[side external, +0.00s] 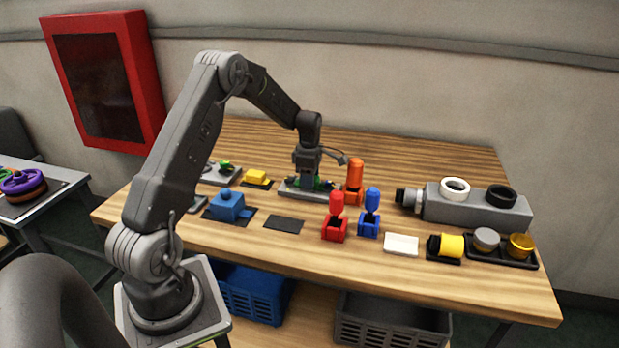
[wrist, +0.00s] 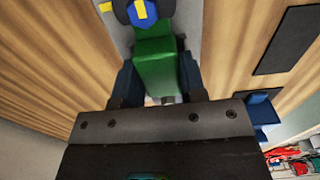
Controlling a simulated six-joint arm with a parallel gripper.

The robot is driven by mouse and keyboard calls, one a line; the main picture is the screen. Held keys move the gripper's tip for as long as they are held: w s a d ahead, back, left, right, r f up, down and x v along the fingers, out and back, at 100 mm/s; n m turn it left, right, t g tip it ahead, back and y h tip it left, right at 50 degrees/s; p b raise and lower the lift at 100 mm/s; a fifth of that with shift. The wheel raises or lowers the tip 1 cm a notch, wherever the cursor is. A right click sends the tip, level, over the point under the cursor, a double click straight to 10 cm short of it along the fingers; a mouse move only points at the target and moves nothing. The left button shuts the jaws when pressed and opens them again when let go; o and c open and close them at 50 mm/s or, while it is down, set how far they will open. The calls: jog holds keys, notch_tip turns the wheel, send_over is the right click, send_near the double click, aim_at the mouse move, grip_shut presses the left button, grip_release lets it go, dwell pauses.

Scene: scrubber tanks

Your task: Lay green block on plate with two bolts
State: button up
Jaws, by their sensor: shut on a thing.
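My gripper (side external: 308,178) points down over a grey plate (side external: 312,194) toward the back middle of the table. In the wrist view its two dark blue fingers (wrist: 160,78) are shut on the green block (wrist: 155,50), one on each side. Only slivers of green show beside the gripper in the side view. The block is at or just above the plate; I cannot tell whether it touches. A dark round part with a blue and yellow top (wrist: 141,11) lies beyond the block. A small grey stub, possibly a bolt, shows at the block's near end (wrist: 168,99).
An orange bottle-like piece (side external: 355,180) stands close right of the plate. Red (side external: 335,222) and blue (side external: 370,215) pieces stand in front. A yellow block (side external: 257,177) and a second grey plate (side external: 218,178) with a green part are left. A black mat (side external: 284,225) is bare.

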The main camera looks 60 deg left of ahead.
jog(key=o, duration=1.6)
jog(key=shift+o, duration=0.2)
jog(key=shift+r, duration=3.45)
